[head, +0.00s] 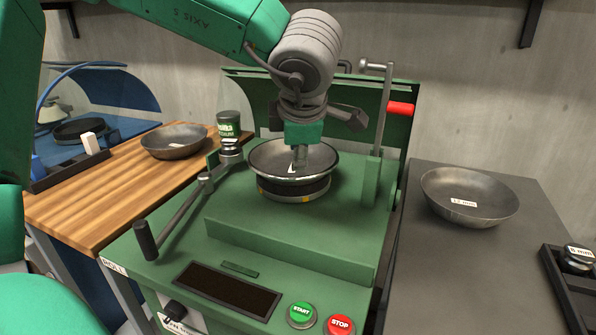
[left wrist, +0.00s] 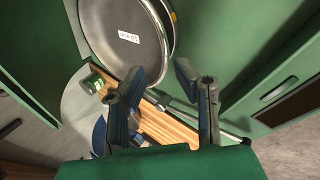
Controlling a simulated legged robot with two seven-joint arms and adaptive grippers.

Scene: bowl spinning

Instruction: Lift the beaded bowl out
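The bowl (head: 275,158) sits level on a dark round holder with a yellow-marked base (head: 293,190), in the middle of the green machine. It is grey metal with a bright rim and a white label inside. It also shows in the left wrist view (left wrist: 112,22), upper left, partly cut off by the frame. My left gripper (head: 300,158) hangs over the bowl from above, seen partly edge-on. In the left wrist view its two fingers (left wrist: 160,75) stand apart with nothing held between them. Whether a finger touches the rim I cannot tell. My right gripper is not in view.
The machine has a lever (head: 146,240) at left, a red-handled post (head: 400,108) at right and start (head: 301,312) and stop (head: 339,325) buttons in front. A bowl (head: 174,141) rests on the wooden bench; another (head: 470,196) rests on the grey table. A green-labelled can (head: 229,128) stands behind-left.

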